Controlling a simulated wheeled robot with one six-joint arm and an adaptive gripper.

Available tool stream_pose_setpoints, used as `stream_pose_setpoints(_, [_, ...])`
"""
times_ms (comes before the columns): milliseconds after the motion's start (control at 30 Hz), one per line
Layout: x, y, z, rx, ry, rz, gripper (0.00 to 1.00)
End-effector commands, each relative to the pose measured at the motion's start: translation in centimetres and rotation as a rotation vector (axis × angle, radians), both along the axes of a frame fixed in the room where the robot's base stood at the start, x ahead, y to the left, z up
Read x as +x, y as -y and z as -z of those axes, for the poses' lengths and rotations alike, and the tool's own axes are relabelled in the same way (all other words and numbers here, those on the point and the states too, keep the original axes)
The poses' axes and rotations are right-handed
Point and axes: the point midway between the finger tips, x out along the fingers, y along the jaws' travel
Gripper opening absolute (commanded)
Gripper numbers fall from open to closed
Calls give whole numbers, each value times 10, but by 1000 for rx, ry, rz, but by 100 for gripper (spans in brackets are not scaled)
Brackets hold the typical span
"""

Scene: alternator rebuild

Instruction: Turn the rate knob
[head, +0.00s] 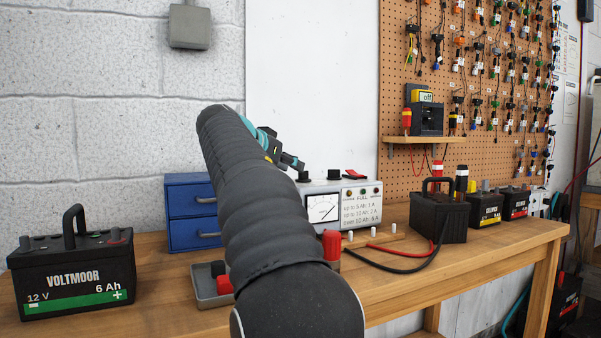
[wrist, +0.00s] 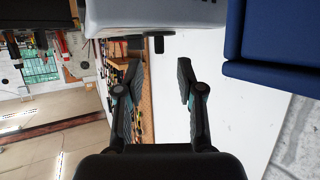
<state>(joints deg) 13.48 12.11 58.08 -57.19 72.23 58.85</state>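The charger (head: 330,203) is a light grey box with a meter and a printed "FULL" rate table. On its top are a left black knob (head: 303,176), a right black knob (head: 334,174) and a red rocker switch (head: 355,173); no label shows which knob is the rate knob. My gripper (head: 294,161) is just above and left of the left knob, partly hidden by my arm. In the wrist view, my gripper (wrist: 158,68) is open with nothing between its fingers. The charger (wrist: 155,17) and a black knob (wrist: 158,43) appear upside down beyond the fingertips.
Blue drawers (head: 192,205) stand left of the charger. A Voltmoor battery (head: 72,270) stands at the bench's left, and another black battery (head: 437,218) stands right of the charger with cables. A grey tray (head: 207,290) lies in front, partly behind my arm.

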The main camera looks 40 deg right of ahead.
Motion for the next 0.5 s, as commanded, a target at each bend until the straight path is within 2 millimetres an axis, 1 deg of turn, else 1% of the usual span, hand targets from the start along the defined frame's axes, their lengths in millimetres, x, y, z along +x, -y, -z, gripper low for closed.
stream_pose_setpoints(33, [3,10,5,1,-3,2,38])
stream_pose_setpoints(200, [9,33,14,1,-2,4,38])
stream_pose_setpoints(333, [12,44,19,1,-1,3,38])
stream_pose_setpoints(500, [14,50,21,0,0,1,38])
